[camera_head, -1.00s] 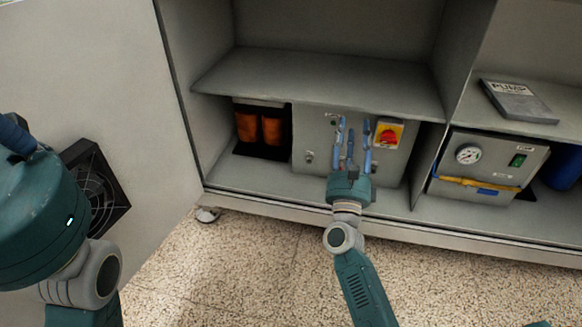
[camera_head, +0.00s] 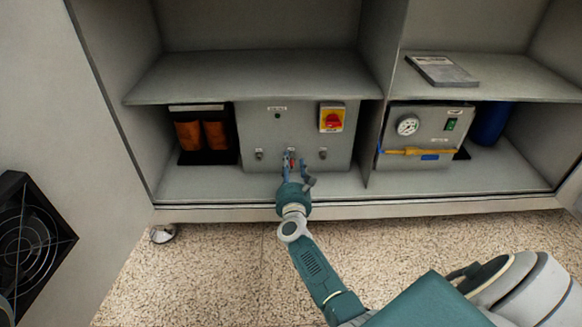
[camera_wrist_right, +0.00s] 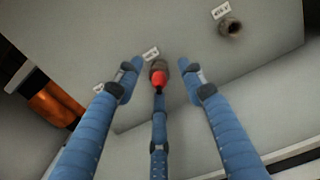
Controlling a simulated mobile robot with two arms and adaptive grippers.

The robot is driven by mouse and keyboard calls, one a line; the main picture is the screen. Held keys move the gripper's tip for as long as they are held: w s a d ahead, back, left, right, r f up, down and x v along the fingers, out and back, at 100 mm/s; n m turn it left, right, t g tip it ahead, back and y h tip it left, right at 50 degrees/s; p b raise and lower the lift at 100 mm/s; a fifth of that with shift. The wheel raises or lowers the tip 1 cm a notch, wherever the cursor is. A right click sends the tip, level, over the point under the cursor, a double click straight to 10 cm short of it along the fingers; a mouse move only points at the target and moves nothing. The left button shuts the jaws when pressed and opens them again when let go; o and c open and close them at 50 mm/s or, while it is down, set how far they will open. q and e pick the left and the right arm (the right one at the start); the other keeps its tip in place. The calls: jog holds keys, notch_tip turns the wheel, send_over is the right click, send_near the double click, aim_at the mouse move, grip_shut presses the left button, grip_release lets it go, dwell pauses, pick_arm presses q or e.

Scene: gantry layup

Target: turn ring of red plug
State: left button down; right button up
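The red plug (camera_wrist_right: 159,78) sits in a dark round ring (camera_wrist_right: 158,65) on the grey panel, under a small white label. In the head view the plug shows as a small red spot (camera_head: 292,161) low on the grey box (camera_head: 300,115), partly hidden by fingers. My right gripper (camera_head: 290,165) is in front of it. In the wrist view the right gripper (camera_wrist_right: 162,82) is open, with one finger on each side of the plug, apart from it, and a third finger just below; whether that one touches cannot be told. My left gripper is out of view.
Bare sockets (camera_head: 259,154) and (camera_head: 323,153) flank the plug. A red-yellow switch (camera_head: 332,118) is at the box's upper right. A shelf (camera_head: 250,75) hangs above. An orange-coil unit (camera_head: 203,133) stands left, a gauge unit (camera_head: 424,135) right.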

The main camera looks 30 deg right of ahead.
jog(key=shift+w+d, duration=0.3)
jog(key=shift+w, duration=0.2)
grip_shut()
